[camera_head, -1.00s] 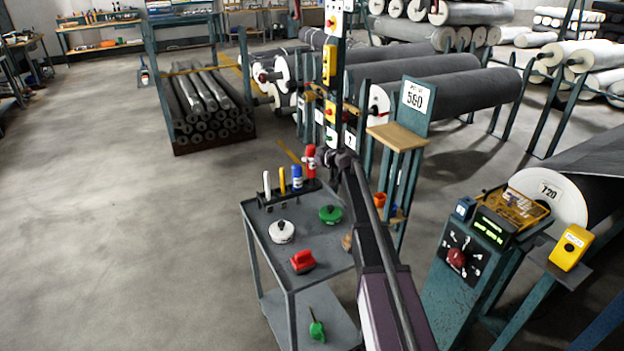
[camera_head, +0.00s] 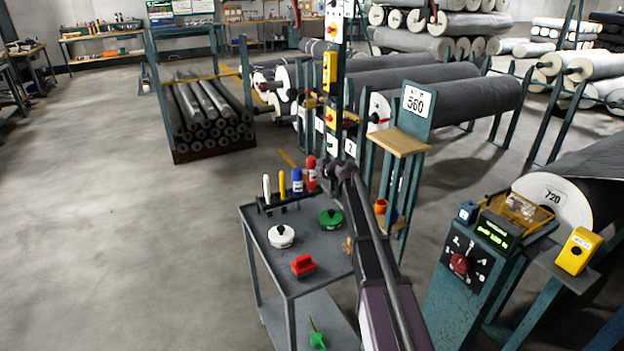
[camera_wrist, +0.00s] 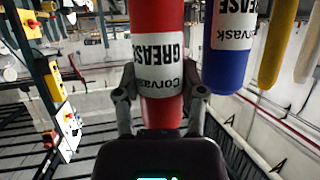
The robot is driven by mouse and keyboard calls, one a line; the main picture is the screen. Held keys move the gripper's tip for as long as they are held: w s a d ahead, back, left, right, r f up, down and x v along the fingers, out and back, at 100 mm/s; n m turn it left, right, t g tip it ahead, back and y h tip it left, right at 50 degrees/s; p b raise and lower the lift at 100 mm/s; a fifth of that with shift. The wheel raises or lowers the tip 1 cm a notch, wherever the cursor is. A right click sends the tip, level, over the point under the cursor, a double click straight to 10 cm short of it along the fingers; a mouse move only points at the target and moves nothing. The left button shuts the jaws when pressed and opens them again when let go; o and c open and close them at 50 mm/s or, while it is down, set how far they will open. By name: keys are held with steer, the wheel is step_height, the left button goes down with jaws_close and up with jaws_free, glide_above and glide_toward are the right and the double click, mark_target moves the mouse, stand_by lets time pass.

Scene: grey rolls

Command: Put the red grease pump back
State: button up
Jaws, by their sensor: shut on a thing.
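The red grease pump (camera_head: 311,174) is upright at the right end of a dark rack (camera_head: 265,208) on the grey cart. My gripper (camera_head: 324,173) is shut around it from the right. In the wrist view the red pump (camera_wrist: 163,50) stands between the two fingers (camera_wrist: 161,95), with its label upside down. A blue grease pump (camera_head: 297,180) is close beside it; it also shows in the wrist view (camera_wrist: 228,45). I cannot tell whether the red pump's lower end is seated in the rack.
A yellow pump (camera_head: 282,183) and a white one (camera_head: 266,187) stand further left in the rack. The cart top (camera_head: 290,245) holds a white lid (camera_head: 281,236), a green lid (camera_head: 331,218) and a red item (camera_head: 303,266). A post with buttons (camera_head: 330,75) rises behind.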

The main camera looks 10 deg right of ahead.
mark_target(315, 177)
steer(key=shift+f+b, duration=1.1)
steer(key=shift+f, duration=0.3)
steer(key=o, duration=0.9)
steer(key=shift+f, duration=0.1)
steer(key=shift+c, duration=0.2)
steer(key=shift+r, duration=0.2)
steer(key=p+v, duration=0.4)
steer(key=v, duration=0.8)
steer(key=shift+p, duration=0.3)
